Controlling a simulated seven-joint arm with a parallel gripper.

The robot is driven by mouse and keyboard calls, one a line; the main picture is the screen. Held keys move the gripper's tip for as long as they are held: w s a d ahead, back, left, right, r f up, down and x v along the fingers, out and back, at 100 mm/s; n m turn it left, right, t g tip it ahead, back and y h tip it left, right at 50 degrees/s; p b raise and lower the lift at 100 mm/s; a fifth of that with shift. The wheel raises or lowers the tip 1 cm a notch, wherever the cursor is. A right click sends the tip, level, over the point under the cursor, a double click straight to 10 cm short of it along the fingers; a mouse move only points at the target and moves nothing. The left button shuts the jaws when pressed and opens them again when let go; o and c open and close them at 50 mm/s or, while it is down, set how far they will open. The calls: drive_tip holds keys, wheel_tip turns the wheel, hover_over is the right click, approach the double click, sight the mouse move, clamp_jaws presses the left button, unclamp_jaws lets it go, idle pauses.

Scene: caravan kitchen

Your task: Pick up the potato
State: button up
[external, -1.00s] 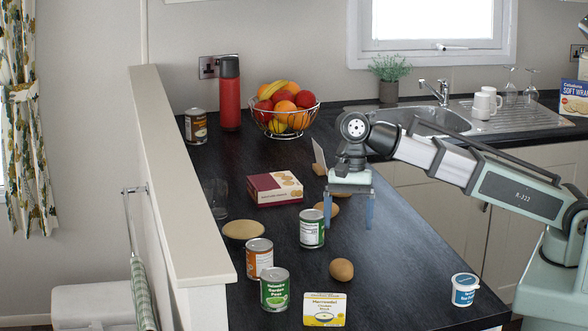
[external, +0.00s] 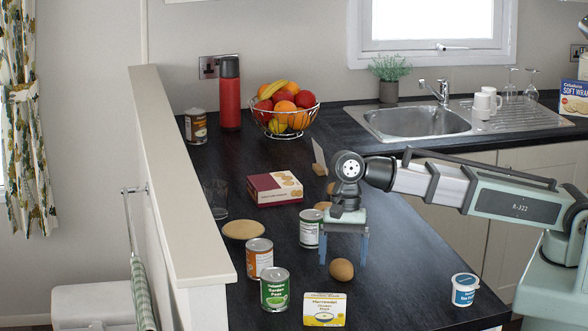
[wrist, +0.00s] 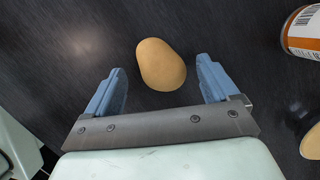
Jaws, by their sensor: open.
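The potato (external: 341,270) is a brown oval lying on the dark worktop, near the front middle. In the external view my gripper (external: 342,258) hangs pointing down, with its blue fingertips close to the potato's height in the picture. In the wrist view the potato (wrist: 161,64) lies ahead of and between the two blue fingers of my gripper (wrist: 159,78). The fingers are spread wide and hold nothing. There is bare worktop showing between the potato and each finger.
A green can (external: 275,289), an orange-labelled can (external: 259,258) and a yellow-white packet (external: 324,309) are at front left. The worktop between potato and tub is clear.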

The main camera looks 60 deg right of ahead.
drive_tip(key=shift+s+a+f, duration=0.1)
drive_tip(key=shift+a+f, duration=0.05)
drive_tip(key=shift+f, duration=0.45)
drive_tip(key=shift+c, duration=0.5)
drive_tip(key=c, duration=1.1)
